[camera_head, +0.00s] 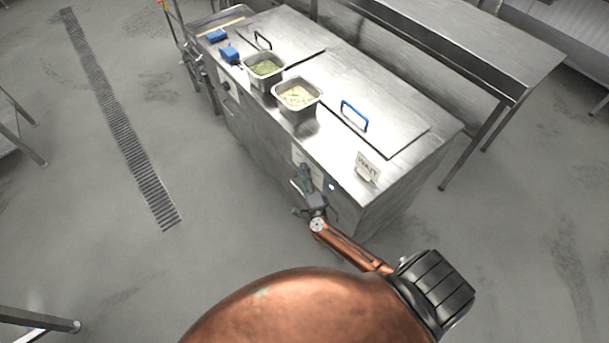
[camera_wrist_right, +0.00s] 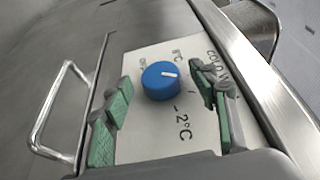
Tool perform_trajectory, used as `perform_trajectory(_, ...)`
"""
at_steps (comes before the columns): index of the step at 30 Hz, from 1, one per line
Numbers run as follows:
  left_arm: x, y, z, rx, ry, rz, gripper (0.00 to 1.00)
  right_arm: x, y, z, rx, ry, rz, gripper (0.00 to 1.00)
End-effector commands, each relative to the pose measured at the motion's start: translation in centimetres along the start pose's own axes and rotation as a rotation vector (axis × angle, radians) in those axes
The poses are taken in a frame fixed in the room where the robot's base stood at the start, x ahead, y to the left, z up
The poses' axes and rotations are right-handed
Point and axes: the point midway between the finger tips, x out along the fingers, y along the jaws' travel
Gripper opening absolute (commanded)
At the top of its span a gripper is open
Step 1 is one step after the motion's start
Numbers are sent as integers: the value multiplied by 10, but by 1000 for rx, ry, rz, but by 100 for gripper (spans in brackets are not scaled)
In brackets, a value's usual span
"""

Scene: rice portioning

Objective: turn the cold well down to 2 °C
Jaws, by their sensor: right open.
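The cold well is a steel counter (camera_head: 345,165) with a panel on its front face. In the right wrist view, the white control panel (camera_wrist_right: 150,140) carries a round blue knob (camera_wrist_right: 160,88) with a white pointer. The pointer faces right in that view, away from the "2°C" mark at the panel's lower part. "8°C", "OFF" and a partly covered "COLD W..." are also printed there. My right gripper (camera_head: 303,183) is at the counter's front. Its green-padded fingers (camera_wrist_right: 163,92) are open, one on each side of the knob, with gaps showing. The head view hides the knob.
Two steel pans, one with green food (camera_head: 265,66) and one with pale food (camera_head: 297,95), stand on the counter. A "WAIT" sign (camera_head: 368,167) stands near its front right corner. A metal handle (camera_wrist_right: 45,115) sticks out beside the panel. Floor in front is clear.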

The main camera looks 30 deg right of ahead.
Motion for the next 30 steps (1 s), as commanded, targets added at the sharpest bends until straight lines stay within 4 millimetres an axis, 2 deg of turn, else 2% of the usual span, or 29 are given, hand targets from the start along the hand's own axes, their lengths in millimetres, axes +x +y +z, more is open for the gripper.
perform_trajectory(5,0,0,-4,1,6,0,57,0,0,0,0,0,0,54)
perform_trajectory(23,0,0,-7,1,9,0,57,0,0,0,0,-1,0,13)
perform_trajectory(30,7,0,-5,2,6,0,57,0,2,0,6,0,-10,12)
